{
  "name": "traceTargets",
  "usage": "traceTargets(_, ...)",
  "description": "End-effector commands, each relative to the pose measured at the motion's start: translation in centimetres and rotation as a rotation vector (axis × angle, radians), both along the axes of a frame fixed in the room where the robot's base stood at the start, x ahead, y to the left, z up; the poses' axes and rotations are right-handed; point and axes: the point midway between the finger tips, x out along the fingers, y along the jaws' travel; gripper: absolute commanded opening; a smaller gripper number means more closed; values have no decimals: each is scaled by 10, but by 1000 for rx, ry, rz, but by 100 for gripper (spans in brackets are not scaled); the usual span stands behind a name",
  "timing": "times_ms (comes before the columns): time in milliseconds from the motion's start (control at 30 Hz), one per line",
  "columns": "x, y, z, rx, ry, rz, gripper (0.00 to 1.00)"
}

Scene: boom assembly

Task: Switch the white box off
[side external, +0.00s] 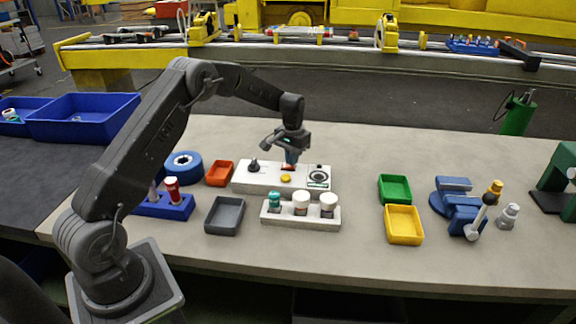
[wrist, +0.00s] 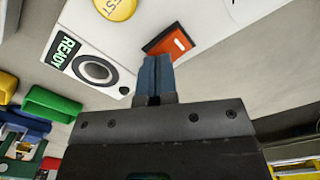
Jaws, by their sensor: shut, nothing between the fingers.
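The white box (side external: 245,182) stands on the table under my gripper (side external: 291,161). In the wrist view the white box (wrist: 127,42) shows an orange-red rocker switch (wrist: 180,41) with a white mark, a yellow TEST button (wrist: 116,7), a round black-and-white dial (wrist: 95,70) and a green READY display (wrist: 66,47). A black knob (side external: 253,167) is on the box's left end in the side view. My gripper (wrist: 154,58) is shut and empty. Its blue fingertips are at the switch's edge and cover part of it; I cannot tell whether they touch.
A white block with several capped bottles (side external: 301,216) stands in front of the box. Small trays lie around: orange (side external: 219,173), grey (side external: 225,217), green (side external: 395,188), yellow (side external: 404,225). A blue ring (side external: 184,165) is at left, a blue vise (side external: 461,212) at right. The table behind the box is clear.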

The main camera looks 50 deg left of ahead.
Motion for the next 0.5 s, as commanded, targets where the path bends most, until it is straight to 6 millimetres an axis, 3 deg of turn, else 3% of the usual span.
traceTargets(500,0,0,-9,-1,2,0,0)
